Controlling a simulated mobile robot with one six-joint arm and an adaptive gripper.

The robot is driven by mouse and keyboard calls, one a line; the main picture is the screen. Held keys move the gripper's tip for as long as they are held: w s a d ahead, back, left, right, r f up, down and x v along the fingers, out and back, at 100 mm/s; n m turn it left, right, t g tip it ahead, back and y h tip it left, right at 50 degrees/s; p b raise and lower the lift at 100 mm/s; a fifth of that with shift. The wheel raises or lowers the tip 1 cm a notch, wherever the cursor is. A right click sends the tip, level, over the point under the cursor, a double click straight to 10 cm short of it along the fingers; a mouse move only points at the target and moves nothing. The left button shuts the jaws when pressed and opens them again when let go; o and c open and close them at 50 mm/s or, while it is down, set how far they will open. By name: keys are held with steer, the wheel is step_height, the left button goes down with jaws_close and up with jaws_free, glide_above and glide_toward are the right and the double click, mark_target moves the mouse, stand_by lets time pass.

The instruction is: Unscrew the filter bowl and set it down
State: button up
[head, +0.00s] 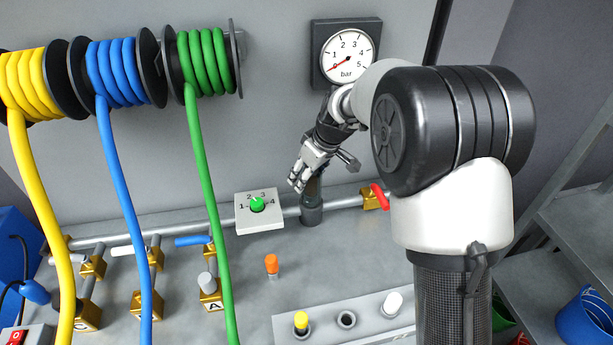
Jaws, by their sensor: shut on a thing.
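A dark grey upright cylinder (314,187), which I take for the filter bowl, stands in the pipe line right of the white dial box. Its lower end meets a wider dark collar (311,214) at the pipe. My gripper (322,172) reaches down from the upper right, with a pale finger on the cylinder's left and a dark finger on its right. It is shut on the cylinder's upper part. The top of the cylinder is hidden behind my gripper, so I cannot tell how it is seated.
A pressure gauge (345,54) near zero hangs above. A dial box (259,211) sits left and a red-handled valve (378,198) right. A grey holder plate (375,336) has a yellow-capped plug, an empty hole and a white plug. An orange-topped piece (271,266) stands behind. Hoses hang left.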

steer(key=n+b, duration=0.2)
steer(key=shift+s+f+n+g+y, duration=0.1)
steer(key=shift+n+g+y, duration=0.2)
steer(key=shift+n+g, duration=0.1)
steer(key=shift+s+a+n+g, duration=0.15)
steer(key=shift+n+g, duration=0.25)
steer(key=shift+n, duration=0.8)
steer(key=shift+s+r+n+g+y, duration=0.2)
steer(key=shift+n+g+y, duration=0.1)
steer(key=shift+n, duration=0.5)
steer(key=n, duration=0.1)
steer(key=n+g+p, duration=0.1)
steer(key=n, duration=0.1)
steer(key=shift+s+n+p, duration=0.2)
steer(key=shift+n+p, duration=0.1)
steer(key=shift+r, duration=0.1)
